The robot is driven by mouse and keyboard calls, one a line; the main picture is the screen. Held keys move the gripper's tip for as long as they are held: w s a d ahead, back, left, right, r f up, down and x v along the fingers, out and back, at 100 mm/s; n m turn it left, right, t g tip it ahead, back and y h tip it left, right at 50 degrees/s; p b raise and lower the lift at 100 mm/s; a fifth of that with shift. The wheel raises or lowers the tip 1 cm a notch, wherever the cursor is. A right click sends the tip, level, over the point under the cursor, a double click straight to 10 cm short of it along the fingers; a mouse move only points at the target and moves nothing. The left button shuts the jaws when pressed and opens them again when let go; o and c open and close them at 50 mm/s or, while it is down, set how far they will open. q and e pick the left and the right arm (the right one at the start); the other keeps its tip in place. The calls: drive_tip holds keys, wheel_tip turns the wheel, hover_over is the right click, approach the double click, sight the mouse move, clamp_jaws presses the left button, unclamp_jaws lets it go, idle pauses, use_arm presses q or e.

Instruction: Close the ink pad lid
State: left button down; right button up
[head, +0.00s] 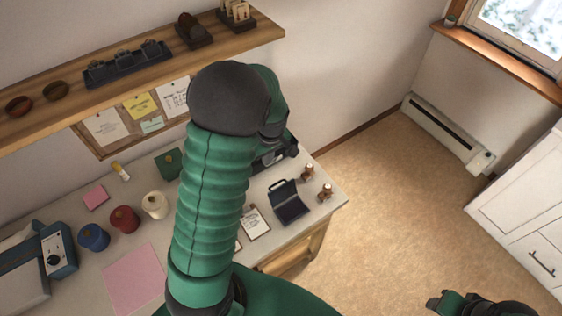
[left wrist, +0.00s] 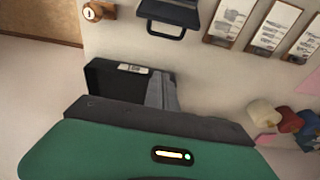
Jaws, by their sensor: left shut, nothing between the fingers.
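The ink pad (head: 291,209) is a dark case near the right end of the desk, with its lid (head: 283,186) raised at the far side. The pad also shows at the top of the left wrist view (left wrist: 177,13). My left gripper (head: 283,152) is partly hidden behind my raised arm, beyond the pad and apart from it. In the left wrist view its dark fingers (left wrist: 152,80) are together with nothing between them. My right gripper (head: 438,301) shows only in part at the lower right of the head view, over the floor; its jaw state is unclear.
Two small wooden stamps (head: 307,172) (head: 325,191) stand right of the pad. A clipboard (head: 254,223) lies to its left. Spools (head: 155,205) and a pink sheet (head: 134,280) are farther left. A shelf (head: 120,82) runs along the wall above.

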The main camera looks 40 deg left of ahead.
sight(280, 191)
use_arm(q)
drive_tip(key=f, duration=0.3)
drive_tip(key=a+f, duration=0.1)
drive_tip(key=f, duration=0.5)
drive_tip(key=shift+a, duration=0.35)
drive_tip(key=d, duration=0.1)
drive_tip(key=s+d+r, duration=0.1)
drive_tip(key=d+p, duration=0.1)
drive_tip(key=d, duration=0.1)
drive_tip(key=shift+s+r, duration=0.15)
drive_tip(key=shift+s, duration=0.05)
drive_tip(key=shift+w+f, duration=0.2)
